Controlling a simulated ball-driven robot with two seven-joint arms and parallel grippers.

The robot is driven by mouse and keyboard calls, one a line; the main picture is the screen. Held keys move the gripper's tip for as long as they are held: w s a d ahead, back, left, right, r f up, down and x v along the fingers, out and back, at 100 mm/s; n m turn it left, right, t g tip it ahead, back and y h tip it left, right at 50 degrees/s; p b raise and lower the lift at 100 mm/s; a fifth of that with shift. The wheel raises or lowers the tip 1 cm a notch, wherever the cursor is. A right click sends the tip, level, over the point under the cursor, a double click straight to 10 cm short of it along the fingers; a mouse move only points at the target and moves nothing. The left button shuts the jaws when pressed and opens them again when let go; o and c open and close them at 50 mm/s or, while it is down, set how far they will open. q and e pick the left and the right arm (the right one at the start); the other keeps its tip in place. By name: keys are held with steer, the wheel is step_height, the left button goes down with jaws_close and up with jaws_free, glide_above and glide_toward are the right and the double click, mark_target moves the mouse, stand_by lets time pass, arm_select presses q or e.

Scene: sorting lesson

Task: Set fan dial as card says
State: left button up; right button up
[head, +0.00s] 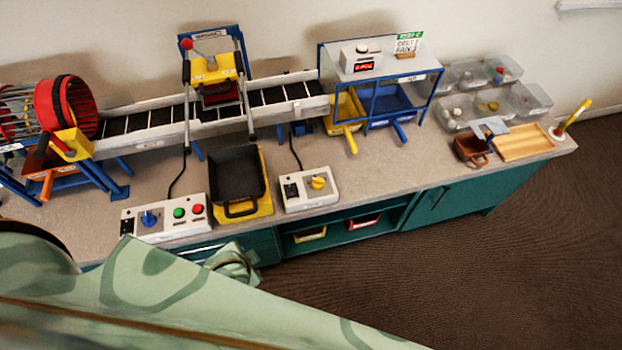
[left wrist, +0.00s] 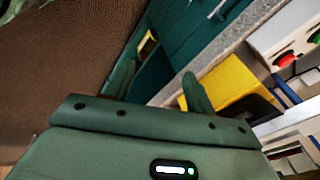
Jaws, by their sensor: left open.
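A white box (head: 360,58) with a knob on top (head: 362,48) and a lit red display (head: 364,67) stands on the blue-framed chute at the back. A card (head: 408,44) with a green top strip stands beside it; its print mentions a fan, but the setting is too small to read. My right gripper is out of view.
Another control box (head: 165,217) has a blue dial and green and red buttons. A black tray (head: 237,175) on a yellow base stands between the boxes. A conveyor (head: 155,122) with a yellow press (head: 215,70) runs behind. Clear bins (head: 467,75) and a wooden tray (head: 523,143) are right.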

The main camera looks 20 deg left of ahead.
arm_select(q)
steer(key=w+d+r+t, duration=0.1)
steer(key=w+d+r, duration=0.1)
steer(key=w+r, duration=0.35)
steer(key=w+d+r+t, duration=0.1)
steer(key=w+d+r, duration=0.1)
steer(key=r, duration=0.6)
steer(key=w+d+r+g+h, duration=0.1)
steer(key=w+d+g+h, duration=0.25)
steer(key=w+d, duration=0.75)
step_height(320, 180, up, 3)
steer(key=n+g+y, duration=0.2)
steer(key=n+g, duration=0.1)
steer(key=n, duration=0.2)
glide_above(318, 179)
step_height(318, 179, down, 16)
steer(key=b, duration=0.7)
steer(key=shift+b, duration=0.4)
steer(key=shift+r, duration=0.1)
